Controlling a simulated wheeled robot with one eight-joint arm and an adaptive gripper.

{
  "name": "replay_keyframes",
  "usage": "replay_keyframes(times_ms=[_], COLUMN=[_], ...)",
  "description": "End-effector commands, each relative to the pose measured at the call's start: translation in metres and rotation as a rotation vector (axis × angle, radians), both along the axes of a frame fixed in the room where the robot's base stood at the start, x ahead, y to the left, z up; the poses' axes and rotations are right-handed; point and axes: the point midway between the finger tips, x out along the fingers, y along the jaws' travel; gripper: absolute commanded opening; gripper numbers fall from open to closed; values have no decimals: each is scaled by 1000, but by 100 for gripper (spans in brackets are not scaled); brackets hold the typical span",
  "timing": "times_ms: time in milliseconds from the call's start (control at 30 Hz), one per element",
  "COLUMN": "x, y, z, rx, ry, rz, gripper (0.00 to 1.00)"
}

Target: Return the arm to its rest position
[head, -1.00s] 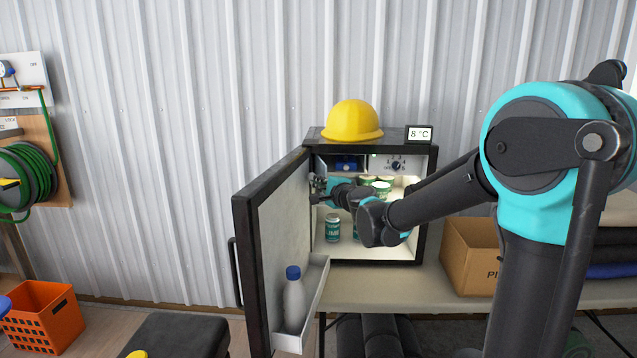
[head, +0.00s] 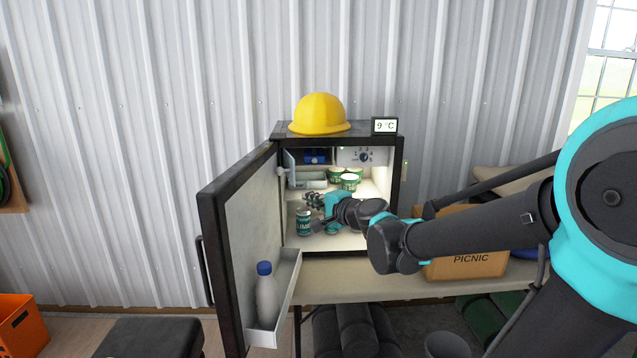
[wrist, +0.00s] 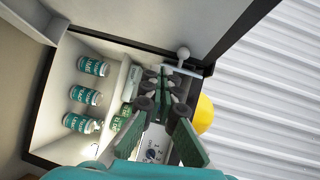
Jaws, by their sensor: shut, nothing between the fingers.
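My gripper (head: 314,200) is shut and empty in the head view. It is inside the open mini fridge (head: 399,200), in front of the shelf and above a lime can (head: 304,222). My arm reaches in from the right. In the wrist view my gripper (wrist: 166,82) points into the fridge, with its fingers together. A small inner flap (head: 291,168) stands open at the freezer compartment, close to my gripper. Its pale round knob shows in the wrist view (wrist: 183,52). I cannot tell whether my gripper touches the flap.
The fridge door (head: 230,240) is swung open at left, with a bottle (head: 266,292) in its rack. Tubs (head: 350,182) stand on the shelf. A yellow hard hat (head: 319,114) and a 9 °C display (head: 384,126) are on top. A picnic box (head: 470,258) is right.

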Motion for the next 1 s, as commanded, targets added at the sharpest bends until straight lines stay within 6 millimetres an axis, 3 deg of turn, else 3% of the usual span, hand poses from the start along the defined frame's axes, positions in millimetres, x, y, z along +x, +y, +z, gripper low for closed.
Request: replay_keyframes(times_ms=[167, 300, 500, 700, 833, 1000], x=[-54, -99, -166, -212, -223, -224], y=[-45, -94, -176, -230, -243, -244], z=[-88, -158, -233, -266, -271, -272], rx=[-447, -776, -1146, -1344, -1386, -1390], ry=[-21, 34, 187, 320, 354, 357], rz=[138, 244, 369, 444, 461, 463], gripper=[0, 0, 0, 0, 0, 0])
